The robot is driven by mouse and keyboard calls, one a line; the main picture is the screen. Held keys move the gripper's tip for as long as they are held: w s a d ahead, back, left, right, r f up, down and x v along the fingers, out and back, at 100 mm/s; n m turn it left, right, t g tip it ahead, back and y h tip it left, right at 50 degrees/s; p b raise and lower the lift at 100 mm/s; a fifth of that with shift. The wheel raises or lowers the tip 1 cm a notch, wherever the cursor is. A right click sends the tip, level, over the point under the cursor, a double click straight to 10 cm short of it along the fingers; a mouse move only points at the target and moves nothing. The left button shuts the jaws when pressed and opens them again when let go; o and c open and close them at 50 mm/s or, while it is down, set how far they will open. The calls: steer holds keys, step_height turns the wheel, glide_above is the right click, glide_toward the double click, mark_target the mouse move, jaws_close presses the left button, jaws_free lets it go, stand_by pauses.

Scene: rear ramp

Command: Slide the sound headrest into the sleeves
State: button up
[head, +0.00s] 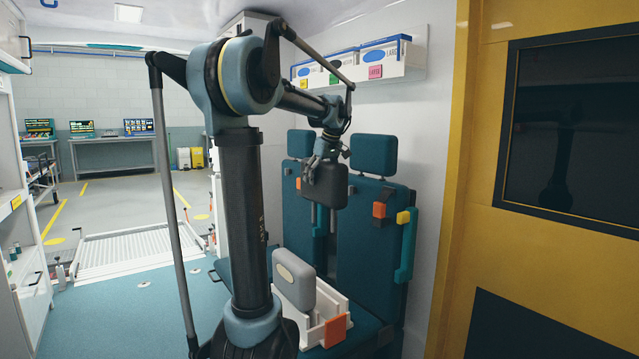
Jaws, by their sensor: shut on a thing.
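My gripper (318,166) is shut on a dark grey headrest (325,187) and holds it in front of the teal seat backs (362,240). The held headrest hides part of the seat backs, and I cannot see its posts clearly. Two teal headrests are at the top of the seats, one at the left (300,143) and one at the right (373,155). A lighter grey headrest (300,290) with a pale oval patch stands in a white crate (312,334) on the seat below. I cannot make out any empty sleeves.
An orange tag (335,331) is on the crate. A teal armrest (406,246) with a yellow end sticks out at the right seat. A white shelf with boxes (384,55) hangs above the headrests. The teal floor (130,310) at left is mostly clear, up to the ramp (125,252).

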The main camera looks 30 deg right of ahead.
mark_target(320, 167)
steer(key=shift+r, duration=1.85)
steer(key=f, duration=0.4)
steer(key=w+d+f, duration=0.1)
steer(key=f, duration=0.7)
steer(key=shift+w+d, duration=0.2)
steer(key=shift+d, duration=0.1)
step_height(320, 167, down, 15)
steer(key=s+a, duration=0.1)
steer(key=shift+s+a, duration=0.2)
steer(key=shift+a, duration=0.15)
steer(key=shift+f, duration=0.25)
step_height(320, 167, down, 10)
stand_by(0.4)
